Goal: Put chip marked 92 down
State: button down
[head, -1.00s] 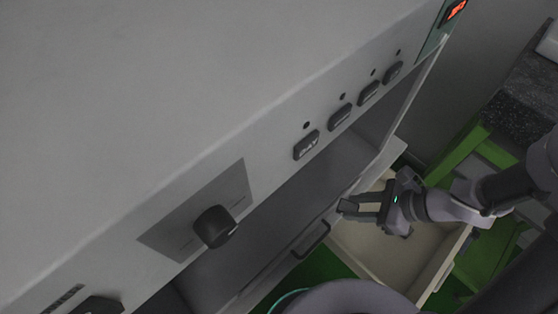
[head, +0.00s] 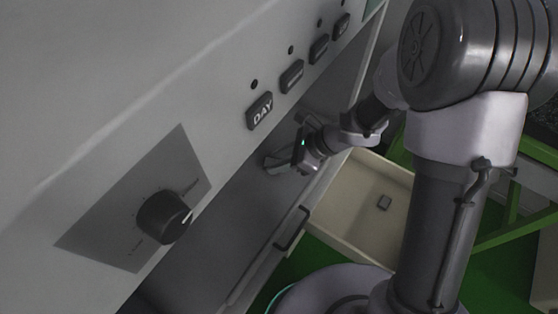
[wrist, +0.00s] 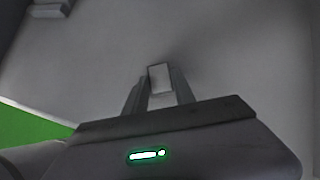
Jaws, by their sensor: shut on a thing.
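My gripper (head: 272,163) reaches into the grey recess (head: 215,225) below the panel of the large machine. In the wrist view, my gripper (wrist: 158,92) has its two fingers close together on a small light-grey chip (wrist: 160,77). No number can be read on the chip in this view. The chip is held at the fingertips in front of a plain grey surface. I cannot tell whether it touches that surface. In the head view the held chip cannot be made out.
The machine front has a DAY button (head: 260,110), more dark buttons and a round knob (head: 165,217). A dark handle (head: 291,229) sticks out below the recess.

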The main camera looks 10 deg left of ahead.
jog(key=shift+f, duration=0.15)
jog(key=c, duration=1)
grip_release()
jog(key=shift+c, duration=0.2)
